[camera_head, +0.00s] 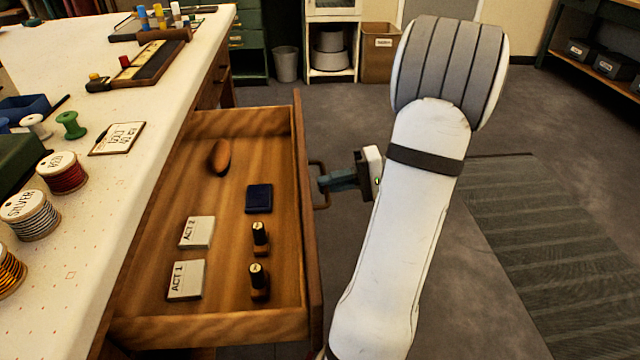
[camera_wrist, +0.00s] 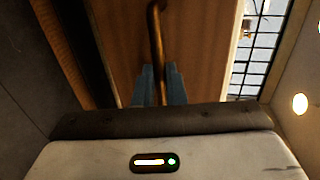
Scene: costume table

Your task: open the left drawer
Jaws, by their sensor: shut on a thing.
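The wooden drawer (camera_head: 215,325) stands pulled well out from the table on its right side, and its inside shows. Its front panel (camera_head: 307,220) carries a dark bar handle (camera_head: 318,170), which also shows as a brass-brown bar in the wrist view (camera_wrist: 156,35). My gripper (camera_head: 326,183) is shut on the handle, its blue-grey fingers on either side of the bar in the wrist view (camera_wrist: 160,80). The white arm hides part of the floor behind it.
The drawer holds two act cards (camera_head: 186,280), two small dark stamps (camera_head: 260,280), a dark blue pad (camera_head: 259,198) and a brown oval piece (camera_head: 219,157). The white tabletop (camera_head: 110,195) holds thread spools (camera_head: 62,172). The floor right of my arm is clear, with a grey mat (camera_head: 550,240).

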